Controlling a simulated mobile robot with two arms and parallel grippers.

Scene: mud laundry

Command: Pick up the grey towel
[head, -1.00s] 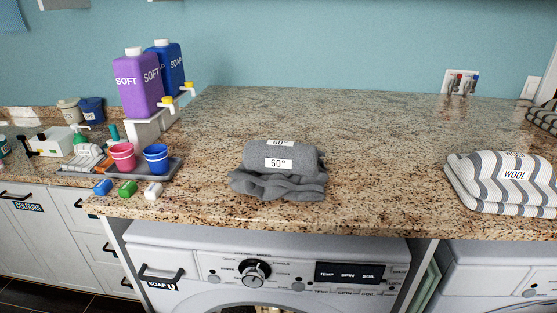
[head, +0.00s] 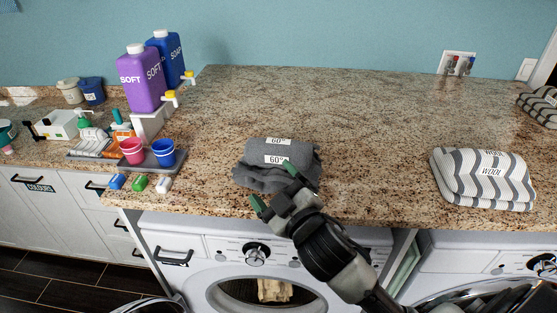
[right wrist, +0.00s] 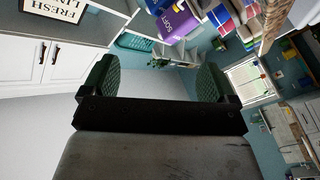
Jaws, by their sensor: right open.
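The grey towel (head: 262,176) lies folded in a heap on the granite counter, above the washing machine, with white "60°" labels on it. My right gripper (head: 279,190) is open in front of the towel's lower right side in the head view, and part of my gripper covers the towel's edge. I cannot tell whether it touches the towel. In the right wrist view the two green finger pads (right wrist: 155,80) are spread apart with nothing between them, and the towel is not seen there. My left gripper is not in view.
A striped wool towel (head: 480,185) lies to the right on the counter (head: 370,130). The counter behind the grey towel is clear.

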